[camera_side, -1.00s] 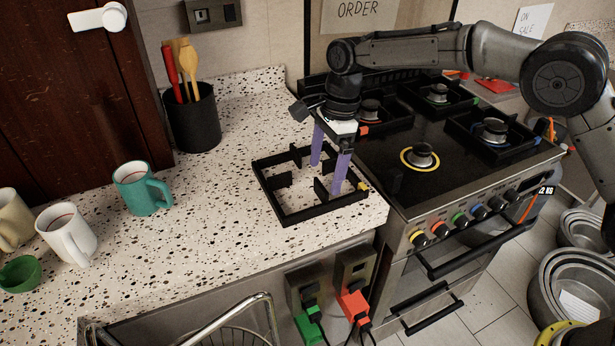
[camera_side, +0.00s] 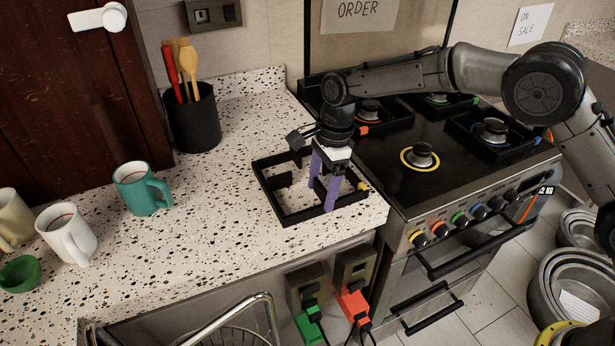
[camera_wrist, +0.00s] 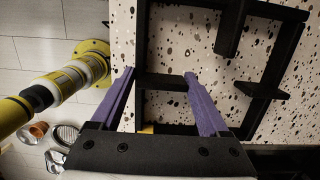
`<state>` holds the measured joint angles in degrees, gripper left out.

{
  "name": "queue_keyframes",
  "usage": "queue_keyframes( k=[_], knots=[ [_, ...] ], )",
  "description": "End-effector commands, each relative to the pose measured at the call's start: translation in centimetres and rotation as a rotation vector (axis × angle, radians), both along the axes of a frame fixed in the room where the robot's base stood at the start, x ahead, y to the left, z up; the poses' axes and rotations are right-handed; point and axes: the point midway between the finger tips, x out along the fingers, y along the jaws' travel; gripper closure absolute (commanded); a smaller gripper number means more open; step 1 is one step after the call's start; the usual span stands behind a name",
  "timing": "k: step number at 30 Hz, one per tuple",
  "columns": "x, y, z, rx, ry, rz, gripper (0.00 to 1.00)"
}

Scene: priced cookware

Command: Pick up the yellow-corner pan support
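The pan support (camera_side: 292,219) is a square black frame with inward prongs and a yellow corner (camera_side: 362,187). It lies flat on the speckled counter beside the stove. My gripper (camera_side: 322,198) points down at the frame's right part, its two purple fingers apart. In the wrist view, a black prong (camera_wrist: 165,82) of the support lies between the fingertips of my gripper (camera_wrist: 158,75). I cannot tell whether the fingers touch it. The yellow corner shows partly at the bottom of the wrist view (camera_wrist: 147,128), mostly hidden by the gripper body.
The stove (camera_side: 385,190) is to the right, with a bare yellow-ringed burner (camera_side: 420,157) at its front left. Other burners carry black supports. A teal mug (camera_side: 140,188), a white mug (camera_side: 66,234) and a utensil holder (camera_side: 192,118) stand left. The counter's front edge is close.

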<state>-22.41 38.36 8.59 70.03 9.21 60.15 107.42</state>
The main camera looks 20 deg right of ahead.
Motion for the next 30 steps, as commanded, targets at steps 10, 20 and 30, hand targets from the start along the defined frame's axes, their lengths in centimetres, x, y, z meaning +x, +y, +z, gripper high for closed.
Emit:
queue_keyframes(
  k=[10,20,30],
  knots=[
    [0.1,0.0,0.2,0.002,-0.004,-0.001,0.99],
    [0.1,0.0,0.7,0.002,-0.006,-0.001,0.99],
    [-1.7,-0.8,5.8,0.003,-0.009,-0.001,0.99]
  ],
)
